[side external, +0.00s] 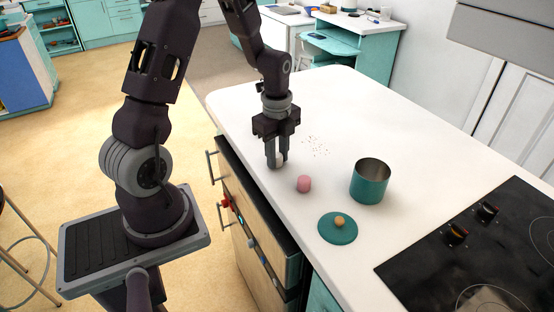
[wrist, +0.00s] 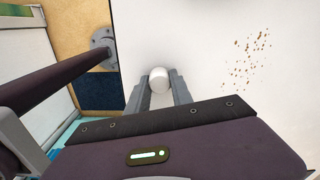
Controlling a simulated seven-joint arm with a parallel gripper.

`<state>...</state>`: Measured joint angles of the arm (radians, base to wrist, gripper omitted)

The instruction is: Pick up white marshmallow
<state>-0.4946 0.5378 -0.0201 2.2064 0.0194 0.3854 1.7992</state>
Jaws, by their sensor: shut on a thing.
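The white marshmallow (wrist: 159,80) is between the two fingertips of my gripper (wrist: 159,92) in the wrist view. In the side view, my gripper (side external: 277,163) points down near the counter's left edge, shut on the marshmallow (side external: 280,160), which is mostly hidden by the fingers. The fingertips are at or very close to the counter top; I cannot tell whether the marshmallow touches the surface.
A pink marshmallow (side external: 304,184) stands just right of my gripper. An open teal canister (side external: 370,182) and its teal lid (side external: 337,229) with a wooden knob are farther right. Crumbs (side external: 318,147) lie behind. A black cooktop (side external: 480,255) is at right.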

